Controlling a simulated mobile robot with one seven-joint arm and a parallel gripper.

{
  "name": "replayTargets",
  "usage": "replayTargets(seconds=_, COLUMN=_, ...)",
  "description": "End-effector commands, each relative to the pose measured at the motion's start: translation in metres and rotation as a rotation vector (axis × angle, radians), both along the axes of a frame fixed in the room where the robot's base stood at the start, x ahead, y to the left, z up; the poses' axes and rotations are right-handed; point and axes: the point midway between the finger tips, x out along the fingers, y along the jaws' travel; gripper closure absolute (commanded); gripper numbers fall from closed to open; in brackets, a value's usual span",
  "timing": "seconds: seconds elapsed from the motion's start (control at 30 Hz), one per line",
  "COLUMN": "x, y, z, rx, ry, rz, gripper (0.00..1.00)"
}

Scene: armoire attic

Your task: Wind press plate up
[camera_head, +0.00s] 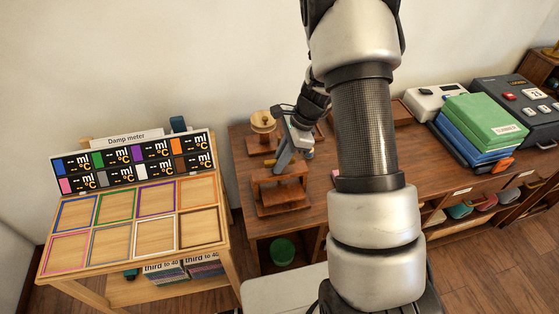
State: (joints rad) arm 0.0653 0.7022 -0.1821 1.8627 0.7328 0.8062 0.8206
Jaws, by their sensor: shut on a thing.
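A small wooden press (284,196) stands near the left end of the brown table. Its frame has an upper crossbar and a base. The press plate is too small to tell apart from the frame. My gripper (285,158) reaches down over the top of the press, with its fingers at the upper crossbar. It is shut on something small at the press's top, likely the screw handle. The grip point is mostly hidden by the fingers, and a small yellow-orange piece shows just right of them.
A round wooden stand (263,123) is close behind the press. My arm hides the table's middle. Green and blue boxes (484,121) and grey devices stand at the right. A Damp meter board (132,160) with coloured squares stands at the left. A green bin (282,251) is below.

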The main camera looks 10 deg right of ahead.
Motion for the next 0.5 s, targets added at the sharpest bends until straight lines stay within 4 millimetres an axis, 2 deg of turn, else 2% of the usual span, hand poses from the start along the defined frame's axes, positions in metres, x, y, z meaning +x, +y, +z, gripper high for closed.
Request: replayTargets(seconds=0.5, x=0.0009, y=-0.0004, z=0.0005, rx=-0.001, ry=-0.001, rz=0.395, gripper=1.0)
